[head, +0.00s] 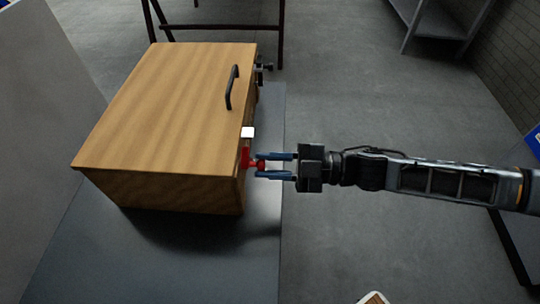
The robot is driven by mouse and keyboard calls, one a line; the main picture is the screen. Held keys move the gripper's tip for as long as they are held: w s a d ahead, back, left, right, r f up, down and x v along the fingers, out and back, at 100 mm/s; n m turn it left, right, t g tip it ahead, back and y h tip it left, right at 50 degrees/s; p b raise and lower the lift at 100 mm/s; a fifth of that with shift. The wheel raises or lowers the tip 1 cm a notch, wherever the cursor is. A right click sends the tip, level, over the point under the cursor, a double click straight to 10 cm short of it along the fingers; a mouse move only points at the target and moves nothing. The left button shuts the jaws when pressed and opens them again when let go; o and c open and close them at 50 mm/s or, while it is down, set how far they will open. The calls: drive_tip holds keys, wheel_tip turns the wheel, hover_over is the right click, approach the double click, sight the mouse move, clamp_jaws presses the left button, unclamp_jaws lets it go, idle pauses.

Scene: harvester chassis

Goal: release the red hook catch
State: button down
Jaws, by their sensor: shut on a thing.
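A red hook catch (246,158) is on the right side of a wooden box (165,110), just below a small white plate (248,132) at the lid's edge. My gripper (259,167) reaches in from the right, with its two blue fingers pointing at the box. The fingertips are shut on the red part of the catch, one finger above it and one below. The lid of the box lies closed, with a black handle (232,87) on top near its right edge. The exact position of the hook under the plate is too small to tell.
The box stands on a grey table (90,265), whose right edge runs beneath my gripper. Black hardware (264,68) sticks out from the box's far right side. A dark metal frame (225,27) stands behind, and a shelf (440,20) stands far right. Open floor lies between.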

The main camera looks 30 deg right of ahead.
drive_tip(key=shift+s+a+f+n+b, duration=0.2)
drive_tip(key=shift+f+n, duration=0.1)
drive_tip(key=shift+n, duration=0.4)
drive_tip(key=shift+s+a+f+n+b, duration=0.1)
drive_tip(key=shift+s+f+n, duration=0.15)
drive_tip(key=shift+n, duration=0.45)
drive_tip(key=shift+f, duration=0.1)
drive_tip(key=c, duration=1)
unclamp_jaws()
drive_tip(key=b+v, duration=0.1)
drive_tip(key=v, duration=0.6)
drive_tip(key=shift+s+d, duration=0.25)
drive_tip(key=shift+d, duration=0.05)
